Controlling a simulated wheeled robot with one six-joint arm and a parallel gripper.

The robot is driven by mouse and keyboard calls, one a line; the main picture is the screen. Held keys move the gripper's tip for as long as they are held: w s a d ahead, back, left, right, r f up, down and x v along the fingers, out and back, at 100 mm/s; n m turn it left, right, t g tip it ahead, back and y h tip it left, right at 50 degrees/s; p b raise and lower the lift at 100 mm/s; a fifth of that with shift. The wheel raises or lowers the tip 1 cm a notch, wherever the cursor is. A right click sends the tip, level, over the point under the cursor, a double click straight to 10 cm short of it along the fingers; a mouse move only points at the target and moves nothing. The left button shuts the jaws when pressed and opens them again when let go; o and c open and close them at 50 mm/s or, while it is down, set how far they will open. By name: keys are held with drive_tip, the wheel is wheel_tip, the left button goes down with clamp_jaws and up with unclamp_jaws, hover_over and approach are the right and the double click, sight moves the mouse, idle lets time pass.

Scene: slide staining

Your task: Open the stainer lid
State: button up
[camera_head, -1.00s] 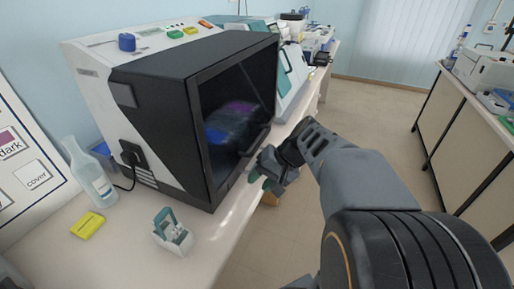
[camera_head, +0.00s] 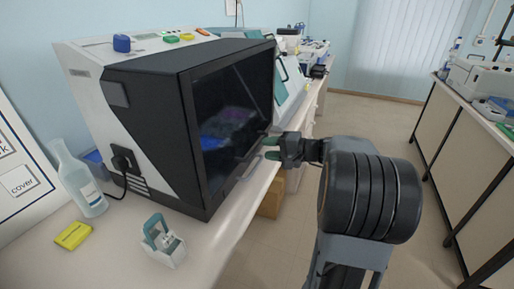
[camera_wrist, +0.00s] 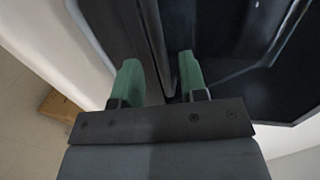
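The stainer (camera_head: 150,120) is a large white and black box on the bench, with a dark glass front lid (camera_head: 232,105). The lid is down, with blue and purple shapes faint behind the glass. A dark handle bar (camera_head: 250,148) runs along the lid's lower front. My gripper (camera_head: 270,148) is at the right end of this bar, its green fingertips pointing at the stainer. In the wrist view my gripper (camera_wrist: 158,78) is open, and a dark bar or edge (camera_wrist: 150,30) extends between its two fingertips. I cannot tell whether they touch it.
The floor (camera_head: 385,125) between the benches is clear.

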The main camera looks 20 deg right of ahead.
sight(257, 146)
drive_tip(key=shift+x, duration=2.35)
clamp_jaws()
